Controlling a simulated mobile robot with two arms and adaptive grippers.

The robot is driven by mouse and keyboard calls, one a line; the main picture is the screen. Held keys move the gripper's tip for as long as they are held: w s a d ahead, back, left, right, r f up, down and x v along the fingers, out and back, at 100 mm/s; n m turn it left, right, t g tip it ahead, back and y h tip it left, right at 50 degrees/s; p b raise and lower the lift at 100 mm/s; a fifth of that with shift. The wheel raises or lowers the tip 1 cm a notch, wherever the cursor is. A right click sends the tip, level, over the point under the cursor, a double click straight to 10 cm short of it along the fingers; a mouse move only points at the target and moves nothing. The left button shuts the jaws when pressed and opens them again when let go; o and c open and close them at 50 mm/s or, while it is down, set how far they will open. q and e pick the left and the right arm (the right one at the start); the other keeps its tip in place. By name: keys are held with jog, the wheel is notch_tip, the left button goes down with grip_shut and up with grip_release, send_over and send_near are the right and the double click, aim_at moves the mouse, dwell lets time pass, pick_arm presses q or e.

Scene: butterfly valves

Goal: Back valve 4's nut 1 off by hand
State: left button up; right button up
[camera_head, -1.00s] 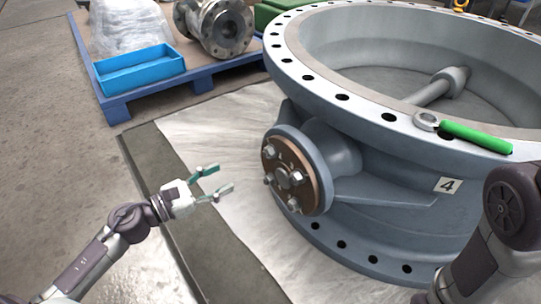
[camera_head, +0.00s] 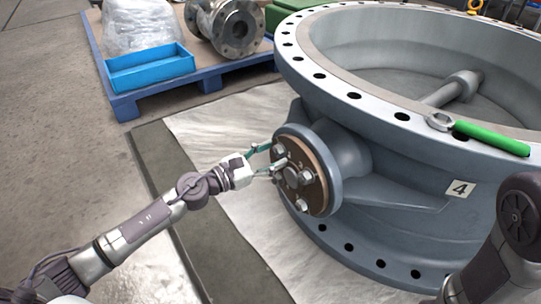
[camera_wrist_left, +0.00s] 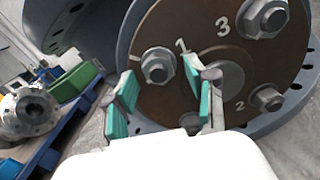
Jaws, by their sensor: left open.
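Valve 4 (camera_head: 385,178), a large grey-blue ring body with a "4" label, lies on the sheet. Its brown round plate (camera_head: 316,190) faces left and carries several nuts around a central shaft end. In the left wrist view, nut 1 (camera_wrist_left: 158,66), a silver hex nut on a stud beside the engraved "1", shows between the fingers. My left gripper (camera_head: 271,158) is at the plate's upper left edge, also seen in the left wrist view (camera_wrist_left: 160,80). Its green-padded fingers are open, one on either side of nut 1; contact cannot be told. My right gripper is out of view.
Nut 3 (camera_wrist_left: 266,17) and nut 2 (camera_wrist_left: 267,98) sit on the same plate. A green-handled wrench (camera_head: 485,137) lies on the valve's rim. A blue pallet (camera_head: 125,106) with a blue tray (camera_head: 150,70) stands at the back left. The floor at left is clear.

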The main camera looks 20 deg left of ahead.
pick_arm(q)
grip_shut()
dwell(0.4)
